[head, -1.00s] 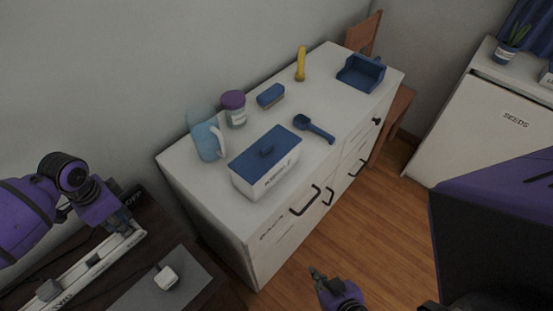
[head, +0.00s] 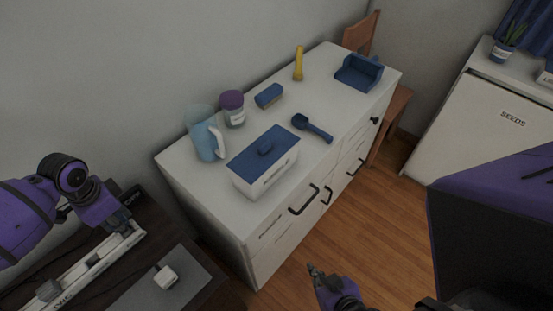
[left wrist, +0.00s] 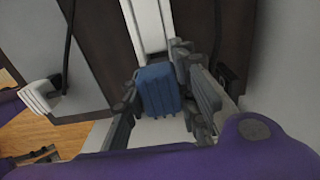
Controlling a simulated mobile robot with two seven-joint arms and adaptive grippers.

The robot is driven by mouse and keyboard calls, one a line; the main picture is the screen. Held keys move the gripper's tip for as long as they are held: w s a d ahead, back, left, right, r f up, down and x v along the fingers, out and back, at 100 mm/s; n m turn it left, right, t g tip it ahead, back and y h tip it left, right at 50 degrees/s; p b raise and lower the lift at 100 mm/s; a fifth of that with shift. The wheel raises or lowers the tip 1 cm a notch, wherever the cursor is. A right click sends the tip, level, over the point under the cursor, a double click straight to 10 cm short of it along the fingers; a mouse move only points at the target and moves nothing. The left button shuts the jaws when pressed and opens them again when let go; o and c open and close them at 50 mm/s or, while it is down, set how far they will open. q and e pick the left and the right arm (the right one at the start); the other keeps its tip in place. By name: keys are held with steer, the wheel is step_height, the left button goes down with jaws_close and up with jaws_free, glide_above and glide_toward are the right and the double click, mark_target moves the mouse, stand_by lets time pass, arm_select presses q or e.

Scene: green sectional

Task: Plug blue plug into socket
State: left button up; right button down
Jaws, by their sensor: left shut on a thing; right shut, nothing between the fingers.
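My left gripper (head: 122,222) is over the far end of a white power strip (head: 85,268) on the dark desk at the left. In the left wrist view its fingers (left wrist: 165,115) are shut on the blue plug (left wrist: 158,89), which is right above the strip (left wrist: 147,25). The plug's underside and the socket beneath it are hidden, so I cannot tell whether they touch. In the head view the plug is hidden by the gripper. My right gripper (head: 313,270) is shut and empty, above the floor in front of the dresser.
A white plug (head: 166,277) lies on a grey mat (head: 190,283) beside the strip. A grey plug (head: 48,290) is at the strip's near end. A white dresser (head: 215,208) stands to the right, bearing a blue-lidded box (head: 264,165), a pitcher (head: 206,140) and other items.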

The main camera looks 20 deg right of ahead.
arm_select(q)
steer(key=shift+f, duration=1)
arm_select(e)
steer(key=shift+s+d+f, duration=0.2)
steer(key=shift+s+f, duration=0.1)
steer(key=shift+f, duration=0.1)
arm_select(q)
steer(key=o, duration=1.2)
steer(key=shift+b, duration=0.3)
steer(key=shift+o, duration=0.2)
steer(key=shift+r, duration=0.1)
step_height(320, 180, up, 11)
steer(key=shift+r, duration=0.4)
arm_select(e)
steer(key=shift+w+a+r, duration=0.15)
steer(key=shift+w, duration=0.35)
steer(key=shift+w+a+r, duration=0.1)
steer(key=shift+w, duration=0.35)
steer(key=shift+s+f, duration=0.1)
steer(key=shift+s, duration=0.05)
